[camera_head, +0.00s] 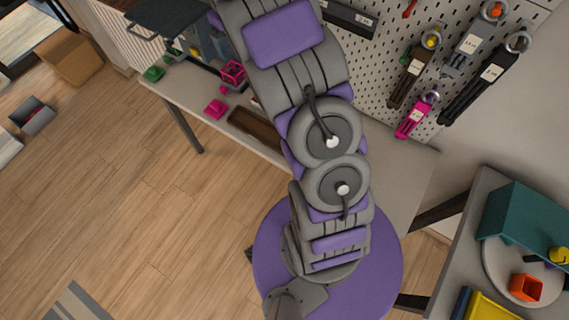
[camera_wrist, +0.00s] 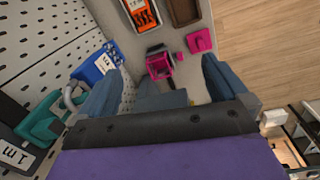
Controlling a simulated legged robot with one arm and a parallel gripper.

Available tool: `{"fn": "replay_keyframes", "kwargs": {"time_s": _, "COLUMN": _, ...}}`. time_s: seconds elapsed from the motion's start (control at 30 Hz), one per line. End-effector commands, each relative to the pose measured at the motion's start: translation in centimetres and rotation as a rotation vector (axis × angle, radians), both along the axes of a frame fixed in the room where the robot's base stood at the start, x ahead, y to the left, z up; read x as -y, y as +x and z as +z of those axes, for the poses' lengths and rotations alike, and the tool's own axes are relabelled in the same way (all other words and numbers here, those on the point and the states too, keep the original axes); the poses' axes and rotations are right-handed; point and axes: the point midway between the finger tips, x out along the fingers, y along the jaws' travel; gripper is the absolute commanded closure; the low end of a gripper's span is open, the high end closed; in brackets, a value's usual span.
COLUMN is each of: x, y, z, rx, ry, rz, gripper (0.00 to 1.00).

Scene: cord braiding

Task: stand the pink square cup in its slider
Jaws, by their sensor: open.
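The pink square cup (camera_wrist: 160,65) is a small hollow block on the pale bench in the wrist view. It also shows in the head view (camera_head: 233,72) beside the arm. My gripper (camera_wrist: 163,78) is open, its blue-grey fingers spread to either side of the cup in the picture. The cup appears beyond the fingertips; I cannot tell the exact gap. A flat pink piece (camera_wrist: 200,40), perhaps the slider, lies apart from the cup; the head view shows it near the bench edge (camera_head: 215,108). A dark part adjoins the cup, and how they fit is unclear.
A brown tray (camera_wrist: 185,10) and an orange labelled item (camera_wrist: 143,14) lie farther along the bench. A perforated board (camera_wrist: 50,45) with a blue labelled holder (camera_wrist: 93,68) rises at the left. A second table (camera_head: 465,240) holds an orange square cup (camera_head: 527,287).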

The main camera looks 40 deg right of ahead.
Motion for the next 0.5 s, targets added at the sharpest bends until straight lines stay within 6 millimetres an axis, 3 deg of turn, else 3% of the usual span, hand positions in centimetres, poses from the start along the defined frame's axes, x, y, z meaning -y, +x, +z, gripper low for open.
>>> {"fn": "replay_keyframes", "kwargs": {"time_s": 0.03, "x": -0.6, "y": -1.8, "z": 1.4, "rx": -0.005, "ry": -0.005, "rz": -0.018, "gripper": 0.00}}
{"fn": "replay_keyframes", "kwargs": {"time_s": 0.2, "x": -2.5, "y": -7.3, "z": 4.5, "rx": -0.023, "ry": -0.006, "rz": -0.082, "gripper": 0.00}}
{"fn": "replay_keyframes", "kwargs": {"time_s": 0.5, "x": -6.4, "y": -18.4, "z": 7.9, "rx": -0.058, "ry": 0.014, "rz": -0.163, "gripper": 0.00}}
